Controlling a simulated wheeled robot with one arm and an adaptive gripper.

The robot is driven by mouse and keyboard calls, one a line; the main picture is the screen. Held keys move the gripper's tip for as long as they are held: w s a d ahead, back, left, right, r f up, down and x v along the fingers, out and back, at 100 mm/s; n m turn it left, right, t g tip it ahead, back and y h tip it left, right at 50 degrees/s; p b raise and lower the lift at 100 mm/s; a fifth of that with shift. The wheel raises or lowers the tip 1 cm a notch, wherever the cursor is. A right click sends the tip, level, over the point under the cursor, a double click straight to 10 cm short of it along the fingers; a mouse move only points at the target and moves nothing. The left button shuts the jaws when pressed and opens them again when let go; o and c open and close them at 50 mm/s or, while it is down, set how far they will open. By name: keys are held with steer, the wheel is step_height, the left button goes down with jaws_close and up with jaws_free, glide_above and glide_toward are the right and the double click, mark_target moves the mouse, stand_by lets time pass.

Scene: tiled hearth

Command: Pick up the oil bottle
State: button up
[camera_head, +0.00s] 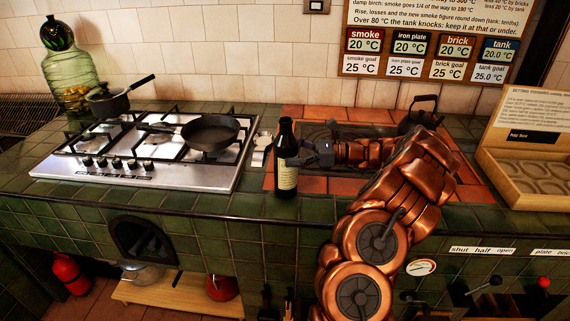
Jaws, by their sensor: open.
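The oil bottle (286,175) is dark, with a pale label low on its body. It stands upright on the tiled counter, right of the gas hob. My gripper (305,154) is at the bottle's right side, around mid-height, with my copper-coloured arm reaching in from the lower right. The gripper is open. The fingers are small and partly hidden at the bottle, so I cannot tell whether they touch it.
A frying pan (210,132) and a saucepan (108,103) sit on the hob (150,172). A pale metal item (261,148) lies just left of the bottle.

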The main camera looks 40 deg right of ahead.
mark_target(277, 151)
steer(key=x, duration=0.4)
steer(key=shift+a+r+p, duration=0.1)
steer(key=shift+r+p, duration=0.05)
steer(key=shift+p, duration=0.15)
steer(key=c, duration=1.6)
